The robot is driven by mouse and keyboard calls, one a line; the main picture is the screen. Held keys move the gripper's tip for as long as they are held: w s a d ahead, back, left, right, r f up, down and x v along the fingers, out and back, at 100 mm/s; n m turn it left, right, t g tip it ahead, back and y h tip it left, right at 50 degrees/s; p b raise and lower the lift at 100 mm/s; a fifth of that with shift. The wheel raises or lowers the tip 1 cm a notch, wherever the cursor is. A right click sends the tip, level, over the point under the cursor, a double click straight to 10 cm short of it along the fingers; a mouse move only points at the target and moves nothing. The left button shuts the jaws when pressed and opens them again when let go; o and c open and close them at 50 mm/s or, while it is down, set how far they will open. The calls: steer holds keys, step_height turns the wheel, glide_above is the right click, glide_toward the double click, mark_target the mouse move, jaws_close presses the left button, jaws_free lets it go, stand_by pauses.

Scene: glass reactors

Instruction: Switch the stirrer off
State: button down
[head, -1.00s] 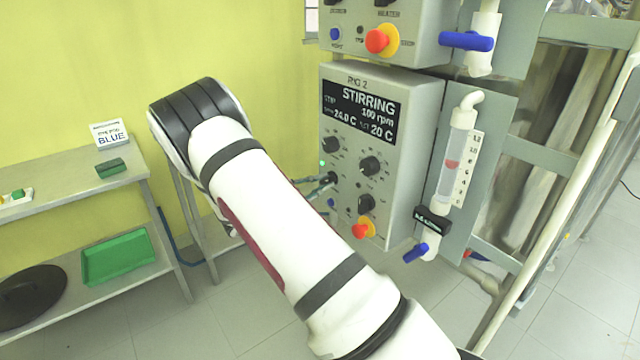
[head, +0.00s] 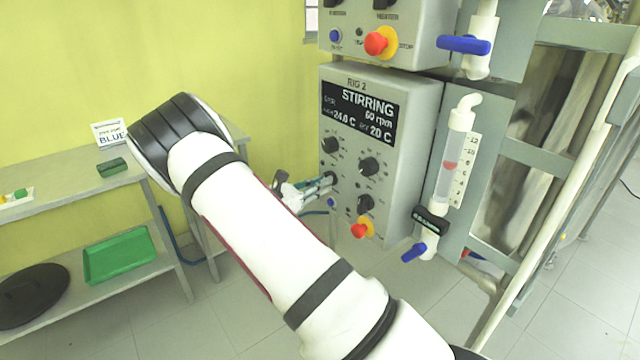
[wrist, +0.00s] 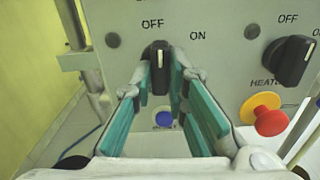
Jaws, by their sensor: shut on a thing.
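The RIG 2 control box (head: 405,200) hangs at the centre right in the head view. Its display (head: 358,115) reads STIRRING, 60 rpm, 24.0 C and 20 C. In the wrist view a black switch knob (wrist: 159,58) has its white pointer upright, toward the OFF mark above it; ON is to its right. My gripper (wrist: 160,80) is shut on this knob, with a teal-padded finger at each side. In the head view my gripper (head: 316,187) is at the box's lower left knob. A small lamp (wrist: 112,40) left of the knob looks dark.
A heater knob (wrist: 287,61) and a red-yellow stop button (wrist: 265,118) sit right of my gripper. A blue button (wrist: 163,119) is just below the knob. A glass tube with a blue valve (head: 414,252) hangs beside the box. A steel bench (head: 60,175) stands left.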

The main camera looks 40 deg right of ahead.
steer(key=shift+n, duration=0.6)
steer(key=c, duration=1.6)
jaws_free()
steer(key=a, duration=1.2)
steer(key=shift+s, duration=0.25)
